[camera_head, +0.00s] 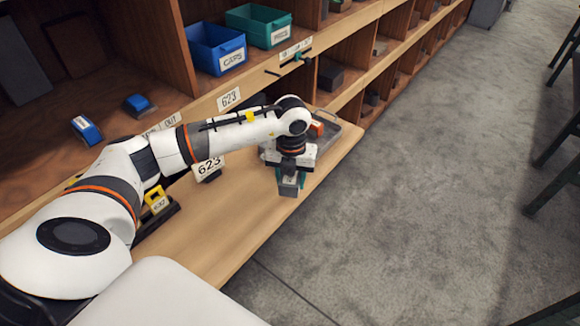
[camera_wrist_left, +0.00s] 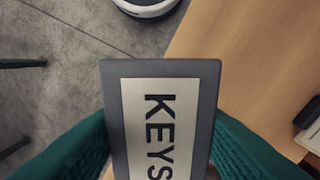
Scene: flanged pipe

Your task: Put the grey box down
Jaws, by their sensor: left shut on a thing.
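The grey box (camera_head: 289,185) is held in my left gripper (camera_head: 291,178), over the edge of the wooden bench in the head view. In the left wrist view the grey box (camera_wrist_left: 160,120) has a pale label reading "KEYS". The green fingers of my left gripper (camera_wrist_left: 160,150) press on both its sides. Bench top and grey floor show beyond the box. I cannot tell its exact height above the bench. My right gripper is in neither view.
The wooden bench top (camera_head: 240,205) has bare room left of the gripper. A clear tray (camera_head: 342,138) with an orange thing lies behind the wrist. Blue (camera_head: 216,48) and green (camera_head: 258,25) bins sit on the shelf above.

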